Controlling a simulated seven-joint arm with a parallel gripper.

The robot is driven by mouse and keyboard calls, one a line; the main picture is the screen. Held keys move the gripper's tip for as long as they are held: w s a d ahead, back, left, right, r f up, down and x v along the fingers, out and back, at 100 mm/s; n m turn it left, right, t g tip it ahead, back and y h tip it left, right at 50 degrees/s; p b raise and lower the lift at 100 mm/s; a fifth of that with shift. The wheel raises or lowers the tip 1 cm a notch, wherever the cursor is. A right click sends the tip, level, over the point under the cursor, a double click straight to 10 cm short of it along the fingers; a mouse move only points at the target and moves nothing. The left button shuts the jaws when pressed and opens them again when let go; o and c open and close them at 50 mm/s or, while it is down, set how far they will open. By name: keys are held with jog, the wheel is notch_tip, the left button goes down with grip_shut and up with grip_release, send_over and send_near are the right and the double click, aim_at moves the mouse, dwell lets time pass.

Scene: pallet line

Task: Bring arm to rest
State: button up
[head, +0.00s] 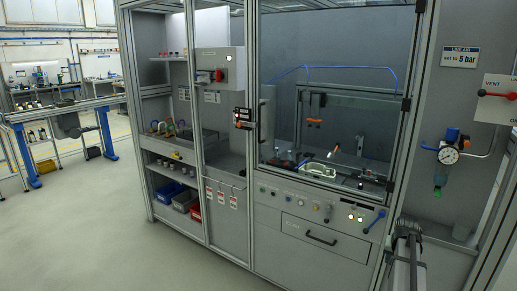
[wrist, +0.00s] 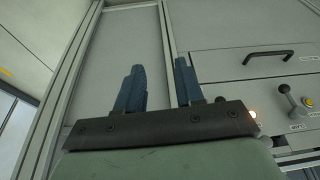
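My gripper (wrist: 159,88) shows in the wrist view with two blue fingers set apart and nothing between them. It is open, in front of a plain grey cabinet panel (wrist: 122,50).
The drawer handle (wrist: 282,55) and a lever (wrist: 291,101) show right of my gripper. A pressure gauge (head: 448,156) hangs at the right.

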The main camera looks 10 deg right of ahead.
jog(key=s+a+f+n+g+y, duration=0.15)
jog(key=s+a+f, duration=0.45)
jog(key=a+f, duration=0.6)
jog(key=s+a+f+n+g+y, duration=0.1)
jog(key=s+a+f+g, duration=0.1)
jog(key=s+a+f, duration=0.7)
jog(key=s+a+f+n+g, duration=0.2)
jog(key=s+a+f+g, duration=0.1)
jog(key=s+a+f, duration=0.6)
jog(key=s+a+f+n+g, duration=0.3)
jog(key=s+a+f, duration=0.5)
jog(key=s+a, duration=0.6)
jog(key=a, duration=0.3)
jog(key=shift+s+a+f, duration=0.15)
jog(key=shift+a+f, duration=0.05)
jog(key=shift+f, duration=0.2)
